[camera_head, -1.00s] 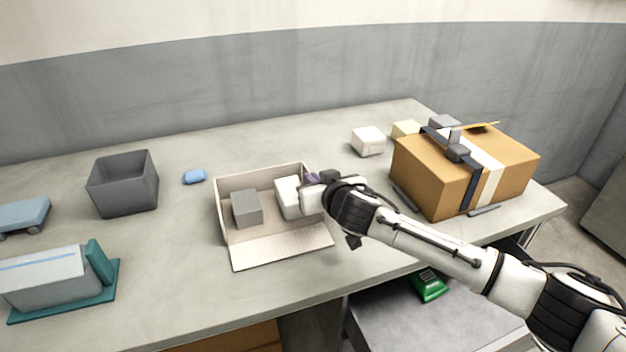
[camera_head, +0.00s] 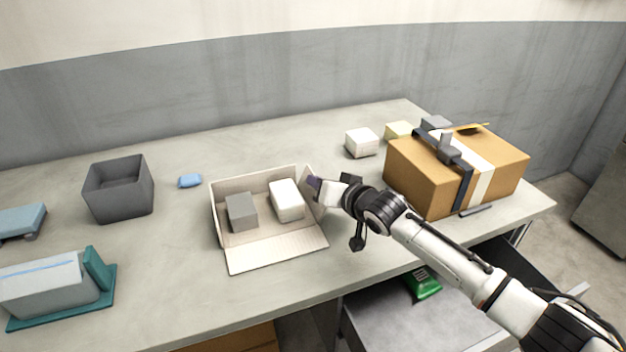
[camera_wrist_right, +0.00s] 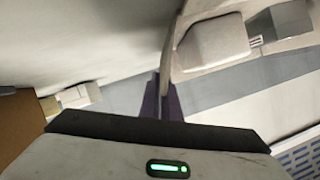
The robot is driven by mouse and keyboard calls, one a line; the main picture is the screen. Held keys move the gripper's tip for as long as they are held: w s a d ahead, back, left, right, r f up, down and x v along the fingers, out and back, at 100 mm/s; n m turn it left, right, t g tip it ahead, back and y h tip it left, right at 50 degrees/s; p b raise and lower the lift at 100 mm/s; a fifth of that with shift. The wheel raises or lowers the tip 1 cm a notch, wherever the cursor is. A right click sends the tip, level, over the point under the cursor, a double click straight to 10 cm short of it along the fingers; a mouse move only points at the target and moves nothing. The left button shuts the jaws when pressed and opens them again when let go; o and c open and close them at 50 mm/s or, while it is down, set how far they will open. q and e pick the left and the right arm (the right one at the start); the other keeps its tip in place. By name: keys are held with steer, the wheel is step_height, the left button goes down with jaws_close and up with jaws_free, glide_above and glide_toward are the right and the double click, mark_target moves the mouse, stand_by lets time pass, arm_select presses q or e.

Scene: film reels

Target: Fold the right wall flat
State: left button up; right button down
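The pale cardboard box (camera_head: 275,258) sits open on the table, its front wall lying flat toward me. Its right wall (camera_head: 316,196) is still raised and looks tilted a little outward. My right gripper (camera_head: 313,183) is at the upper edge of this wall. In the right wrist view, the purple fingertips (camera_wrist_right: 161,98) are close together with the thin right wall (camera_wrist_right: 168,52) running between them. A grey block (camera_head: 242,212) and a white block (camera_head: 287,200) stand inside the box. My left gripper is out of view.
A brown taped carton (camera_head: 415,180) stands to the right, with a white block (camera_head: 361,142) behind my arm. A dark grey bin (camera_head: 119,190), a blue item (camera_head: 190,181) and a teal stand (camera_head: 98,270) lie to the left. Bare table lies between box and carton.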

steer(key=shift+w+d+f+m+y+b, duration=0.15)
steer(key=shift+d+f+m+y+b, duration=0.1)
steer(key=shift+d+m+y+b, duration=0.35)
steer(key=shift+a, duration=0.15)
steer(key=c, duration=2.3)
jaws_free()
steer(key=p+v, duration=0.1)
steer(key=v, duration=0.9)
steer(key=shift+r, duration=0.15)
